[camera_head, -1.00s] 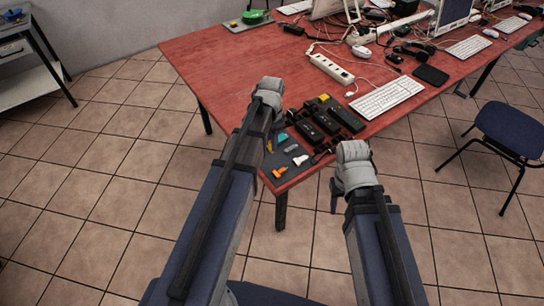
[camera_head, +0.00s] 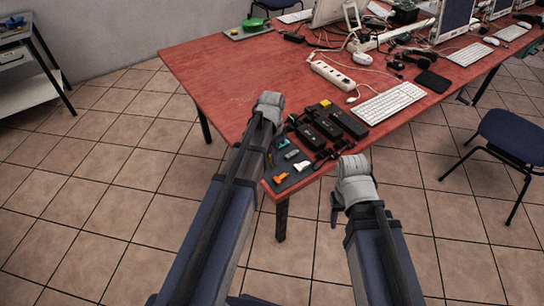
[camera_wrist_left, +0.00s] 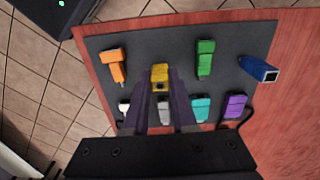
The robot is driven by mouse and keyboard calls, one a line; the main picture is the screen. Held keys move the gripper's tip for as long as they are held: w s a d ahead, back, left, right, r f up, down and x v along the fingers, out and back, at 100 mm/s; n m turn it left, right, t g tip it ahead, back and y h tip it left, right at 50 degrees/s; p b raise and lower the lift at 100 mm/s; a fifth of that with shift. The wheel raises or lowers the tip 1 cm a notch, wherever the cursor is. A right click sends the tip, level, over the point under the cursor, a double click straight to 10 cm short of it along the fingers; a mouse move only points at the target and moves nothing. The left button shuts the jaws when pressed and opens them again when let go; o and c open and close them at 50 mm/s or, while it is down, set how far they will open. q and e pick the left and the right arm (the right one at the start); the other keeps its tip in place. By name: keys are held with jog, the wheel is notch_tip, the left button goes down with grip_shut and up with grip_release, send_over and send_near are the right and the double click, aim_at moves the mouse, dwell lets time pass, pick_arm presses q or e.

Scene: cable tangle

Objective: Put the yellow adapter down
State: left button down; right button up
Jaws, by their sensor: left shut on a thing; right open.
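My left gripper (camera_wrist_left: 160,84) is shut on the yellow adapter (camera_wrist_left: 159,73), which sits between its fingertips over the dark grey mat (camera_wrist_left: 226,82). I cannot tell whether the adapter touches the mat. Around it are an orange adapter (camera_wrist_left: 116,66) on the left, a green one (camera_wrist_left: 205,57) on the right and a blue one (camera_wrist_left: 260,70) at the mat's right edge. In the head view my left forearm partly hides the mat (camera_head: 298,179) at the table corner. My right gripper (camera_head: 335,208) is open and empty, off the table's front edge.
White, grey, teal (camera_wrist_left: 200,107) and purple (camera_wrist_left: 234,106) adapters lie in the row nearer my gripper. Black power bricks (camera_head: 348,123), a white power strip (camera_head: 332,75) and a keyboard (camera_head: 388,103) lie beyond the mat. Bare red table (camera_head: 225,75) lies to the left.

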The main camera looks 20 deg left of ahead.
pick_arm(q)
jog(key=c, duration=0.7)
grip_release()
jog(key=shift+f, duration=0.1)
notch_tip(320, 180, up, 12)
jog(key=r+p, duration=0.1)
jog(key=p, duration=1.2)
jog(key=s+d+n, duration=0.1)
jog(key=s+d, duration=0.3)
jog(key=s, duration=0.1)
jog(key=s+d+n, duration=0.1)
jog(key=s+d, duration=0.4)
jog(key=s, duration=0.1)
jog(key=s+d+n+y, duration=0.1)
jog(key=s+d, duration=0.4)
jog(key=s, duration=0.1)
jog(key=shift+s+d+f+n, duration=0.15)
jog(key=shift+f+n, duration=0.1)
jog(key=shift+n, duration=0.15)
